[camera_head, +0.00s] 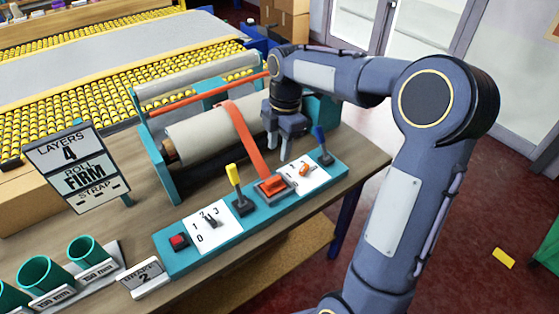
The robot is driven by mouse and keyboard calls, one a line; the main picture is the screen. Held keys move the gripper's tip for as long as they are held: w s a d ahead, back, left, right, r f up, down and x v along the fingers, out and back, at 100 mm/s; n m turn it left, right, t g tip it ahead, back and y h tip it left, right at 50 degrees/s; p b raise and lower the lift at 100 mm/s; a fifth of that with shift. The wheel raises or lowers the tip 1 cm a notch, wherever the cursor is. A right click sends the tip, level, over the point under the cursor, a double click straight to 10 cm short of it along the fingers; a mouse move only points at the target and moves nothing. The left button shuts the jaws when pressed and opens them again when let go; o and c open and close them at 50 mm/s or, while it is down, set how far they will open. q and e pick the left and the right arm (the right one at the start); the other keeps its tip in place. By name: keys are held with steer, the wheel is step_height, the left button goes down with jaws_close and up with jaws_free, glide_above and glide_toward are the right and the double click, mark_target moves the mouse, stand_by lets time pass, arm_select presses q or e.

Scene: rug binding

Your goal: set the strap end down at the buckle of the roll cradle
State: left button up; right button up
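The roll cradle (158,150) is a teal frame on the wooden bench, with a beige rug roll (205,132) lying in it. An orange strap (243,132) runs over the roll and down to the front panel. Its lower end lies at the buckle (274,187), a grey-framed orange piece on the panel; whether it sits inside the buckle is too small to tell. My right gripper (278,148) hangs just right of the strap, above and behind the buckle. Its fingers are apart with nothing seen between them. My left gripper is out of view.
The teal panel (207,250) carries a yellow lever (236,185), a blue lever (321,142), a red button (179,241) and a dial. A sign reading "LAYERS 4, ROLL FIRM, STRAP" (77,168) stands left. Teal cups (86,252) stand front left. Roller conveyors lie behind.

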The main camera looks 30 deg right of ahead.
steer(key=s+a+r+m+t, duration=0.1)
steer(key=s+a+r+m, duration=0.1)
steer(key=s+m, duration=0.25)
steer(key=s+a+r+m+t, duration=0.1)
steer(key=s+r+m+t, duration=0.1)
steer(key=s+m, duration=0.3)
steer(key=s+a+f+m+t+y, duration=0.1)
steer(key=s+a+f+m, duration=0.1)
steer(key=s+m, duration=0.3)
steer(key=s+a+f+m+t+y, duration=0.1)
steer(key=s+a+f+m, duration=0.1)
steer(key=s+m, duration=0.4)
steer(key=shift+s+a+t, duration=0.3)
steer(key=shift+s+a, duration=0.55)
